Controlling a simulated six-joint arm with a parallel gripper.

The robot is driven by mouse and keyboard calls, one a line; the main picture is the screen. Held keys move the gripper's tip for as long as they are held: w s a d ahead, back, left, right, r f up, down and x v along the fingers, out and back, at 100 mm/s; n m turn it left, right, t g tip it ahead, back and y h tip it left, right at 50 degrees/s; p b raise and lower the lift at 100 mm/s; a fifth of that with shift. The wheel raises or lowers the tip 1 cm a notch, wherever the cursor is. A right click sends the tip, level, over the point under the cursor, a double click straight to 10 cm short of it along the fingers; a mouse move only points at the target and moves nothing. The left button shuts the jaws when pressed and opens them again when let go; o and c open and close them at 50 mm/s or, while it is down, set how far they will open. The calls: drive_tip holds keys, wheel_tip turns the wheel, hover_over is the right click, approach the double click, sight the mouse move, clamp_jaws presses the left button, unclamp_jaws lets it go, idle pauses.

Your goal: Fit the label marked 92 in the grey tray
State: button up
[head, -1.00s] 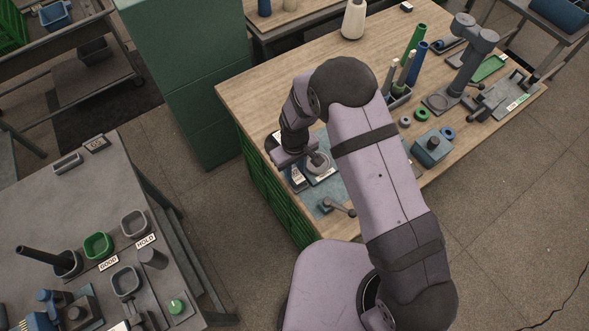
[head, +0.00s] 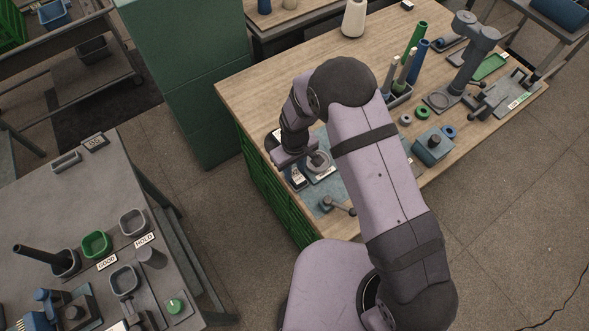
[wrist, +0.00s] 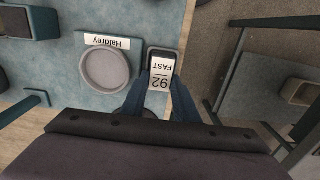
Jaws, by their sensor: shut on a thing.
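The white label marked 92 FAST (wrist: 161,75) is between the fingertips of my gripper (wrist: 160,96), which is shut on it. In the wrist view the label lies over the small grey tray (wrist: 153,52), and the tray's far rim shows beyond the label's end. I cannot tell whether the label touches the tray floor or is held just above it. In the head view the label (head: 298,177) shows small below my gripper (head: 294,166). The fingers hide the near part of the tray.
A round grey dish (wrist: 106,70) with a Haldrey sign (wrist: 107,41) sits beside the tray on the blue mat (wrist: 62,75). The bench edge and floor lie close on the tray's other side. A lever fixture (head: 338,206) stands nearby on the mat.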

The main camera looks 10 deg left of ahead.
drive_tip(key=shift+f+b, duration=0.25)
drive_tip(key=shift+b, duration=0.05)
idle(0.6)
drive_tip(key=o, duration=1.6)
drive_tip(key=shift+c, duration=0.2)
drive_tip(key=shift+w, duration=0.1)
drive_tip(key=shift+c, duration=0.7)
drive_tip(key=shift+r, duration=0.2)
drive_tip(key=shift+w+r+p, duration=0.15)
drive_tip(key=shift+r+p, duration=0.55)
drive_tip(key=shift+r, duration=0.1)
drive_tip(key=shift+o, duration=0.8)
drive_tip(key=shift+r+p, duration=0.6)
drive_tip(key=shift+r, duration=0.2)
drive_tip(key=shift+s+r+p, duration=0.15)
drive_tip(key=shift+r+p, duration=0.7)
drive_tip(key=shift+r, duration=0.3)
drive_tip(key=shift+s+r+p, duration=0.1)
drive_tip(key=shift+r+p, duration=0.7)
drive_tip(key=shift+r, duration=0.3)
